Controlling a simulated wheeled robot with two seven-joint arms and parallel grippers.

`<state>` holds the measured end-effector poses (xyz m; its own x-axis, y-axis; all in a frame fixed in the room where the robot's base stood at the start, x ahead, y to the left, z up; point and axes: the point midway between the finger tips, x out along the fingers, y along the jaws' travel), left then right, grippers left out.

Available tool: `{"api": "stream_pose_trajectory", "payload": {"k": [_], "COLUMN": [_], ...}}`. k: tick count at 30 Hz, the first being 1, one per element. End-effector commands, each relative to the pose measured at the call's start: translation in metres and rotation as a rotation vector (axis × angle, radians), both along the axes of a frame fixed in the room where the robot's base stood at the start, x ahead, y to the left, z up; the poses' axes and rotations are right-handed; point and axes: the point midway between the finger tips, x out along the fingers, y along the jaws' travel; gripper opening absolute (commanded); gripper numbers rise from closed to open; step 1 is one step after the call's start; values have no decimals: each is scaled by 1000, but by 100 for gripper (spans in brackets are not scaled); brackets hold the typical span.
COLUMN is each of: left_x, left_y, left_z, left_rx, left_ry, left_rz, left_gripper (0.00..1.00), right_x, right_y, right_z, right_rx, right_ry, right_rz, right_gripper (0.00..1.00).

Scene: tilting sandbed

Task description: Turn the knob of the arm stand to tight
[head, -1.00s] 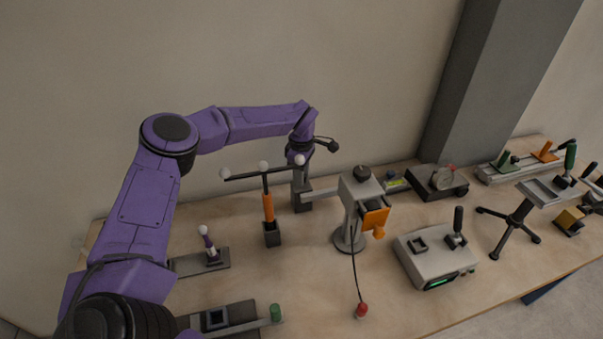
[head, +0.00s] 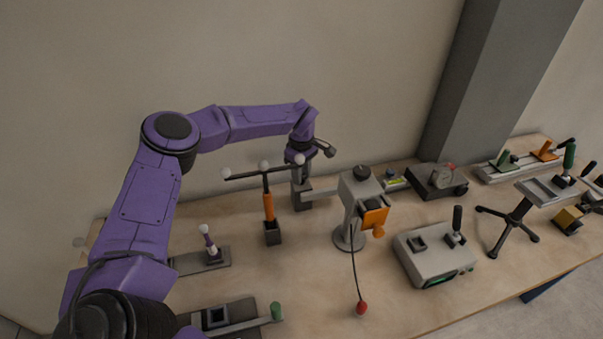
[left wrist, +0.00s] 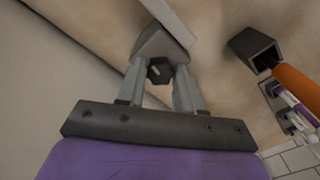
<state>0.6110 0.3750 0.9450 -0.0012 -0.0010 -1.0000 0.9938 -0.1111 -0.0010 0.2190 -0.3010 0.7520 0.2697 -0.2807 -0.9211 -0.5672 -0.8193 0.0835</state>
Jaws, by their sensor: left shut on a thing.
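My left gripper (head: 301,186) reaches down at the back of the table, at the left end of a grey bar (head: 322,192). In the left wrist view its two fingers (left wrist: 160,85) are shut on a small dark knob (left wrist: 158,70) with a pale mark. The knob sits against a grey block (left wrist: 162,43), from which the bar (left wrist: 172,14) runs up. In the head view the gripper hides the knob. I cannot tell from the mark how tight the knob is. My right gripper is not in view.
A grey box with a lever (head: 425,262) is to the right. The front middle of the table is mostly clear.

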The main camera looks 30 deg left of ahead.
Motion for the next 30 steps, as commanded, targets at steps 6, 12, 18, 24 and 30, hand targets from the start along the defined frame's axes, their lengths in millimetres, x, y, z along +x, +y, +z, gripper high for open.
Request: {"api": "stream_pose_trajectory", "payload": {"k": [6, 12, 18, 24, 30], "left_x": [2, 1, 1, 1, 1], "left_y": [1, 0, 0, 0, 0], "left_z": [2, 1, 11, 58, 97], "left_rx": [1, 2, 1, 1, 2], "left_ry": [-6, -3, -5, -8, -6], "left_rz": [-1, 0, 1, 1, 0], "left_gripper": [61, 61, 61, 61, 61], "right_x": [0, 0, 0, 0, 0], "right_y": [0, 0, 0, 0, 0], "right_z": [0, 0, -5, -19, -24], "right_rx": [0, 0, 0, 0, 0], "right_ry": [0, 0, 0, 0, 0], "right_rz": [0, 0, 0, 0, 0], "right_gripper": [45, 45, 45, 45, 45]}}
